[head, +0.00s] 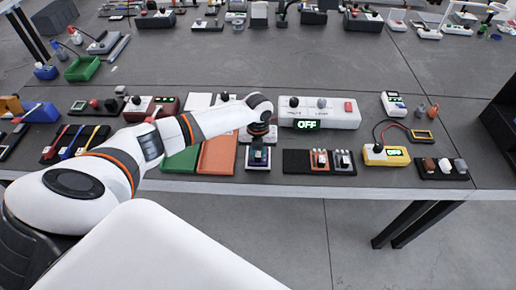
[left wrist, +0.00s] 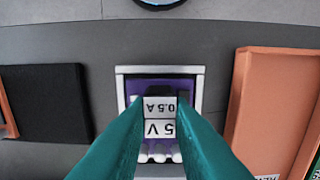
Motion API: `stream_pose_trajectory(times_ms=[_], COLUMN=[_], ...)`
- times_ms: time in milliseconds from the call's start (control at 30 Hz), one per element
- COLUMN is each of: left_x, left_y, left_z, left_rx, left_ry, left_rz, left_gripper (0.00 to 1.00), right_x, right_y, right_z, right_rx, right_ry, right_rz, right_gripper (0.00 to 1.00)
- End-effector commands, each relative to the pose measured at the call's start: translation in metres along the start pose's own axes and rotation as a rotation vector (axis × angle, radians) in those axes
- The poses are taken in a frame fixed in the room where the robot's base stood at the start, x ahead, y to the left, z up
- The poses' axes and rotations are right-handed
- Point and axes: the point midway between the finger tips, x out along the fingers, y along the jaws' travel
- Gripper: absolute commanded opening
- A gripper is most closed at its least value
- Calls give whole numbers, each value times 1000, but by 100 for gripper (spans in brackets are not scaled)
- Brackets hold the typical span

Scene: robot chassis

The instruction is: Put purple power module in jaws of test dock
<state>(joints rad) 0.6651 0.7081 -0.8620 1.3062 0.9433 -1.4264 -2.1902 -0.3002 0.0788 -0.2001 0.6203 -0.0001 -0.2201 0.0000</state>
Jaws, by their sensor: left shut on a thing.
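My left gripper (head: 259,147) points down over a small light-framed holder (head: 258,165) near the table's front edge. In the left wrist view its teal fingers (left wrist: 156,108) are shut on the purple power module (left wrist: 184,87), one on each side of its label reading 5V 0.5A. The module sits within the light frame (left wrist: 160,69); I cannot tell whether it rests on the bottom or is slightly raised. The fingers hide its sides. I cannot tell for sure which thing is the test dock. My right gripper is not in view.
A white box with an OFF display (head: 340,116) stands behind and right. A black tray with connectors (head: 292,162) is to the right, an orange panel (head: 218,152) to the left. A yellow meter (head: 386,156) stands further right. Floor shows in front of the table.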

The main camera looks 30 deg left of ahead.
Motion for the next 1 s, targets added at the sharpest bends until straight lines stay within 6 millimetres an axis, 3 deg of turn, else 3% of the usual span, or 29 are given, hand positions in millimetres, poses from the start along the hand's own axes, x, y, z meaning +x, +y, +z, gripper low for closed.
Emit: stream_pose_trajectory(times_ms=[267,300,467,767,1000], left_x=[8,8,7,5,-28], left_y=[0,0,0,0,0], left_z=[0,0,0,0,-1], left_rx=[0,0,0,0,2], left_ry=[0,0,0,1,4], left_rz=[-1,0,0,0,3], left_gripper=[0,21,45,45,45], right_x=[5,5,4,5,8], right_y=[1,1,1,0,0], right_z=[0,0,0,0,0], right_rx=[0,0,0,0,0], right_ry=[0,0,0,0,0], right_rz=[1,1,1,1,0], right_gripper=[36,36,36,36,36])
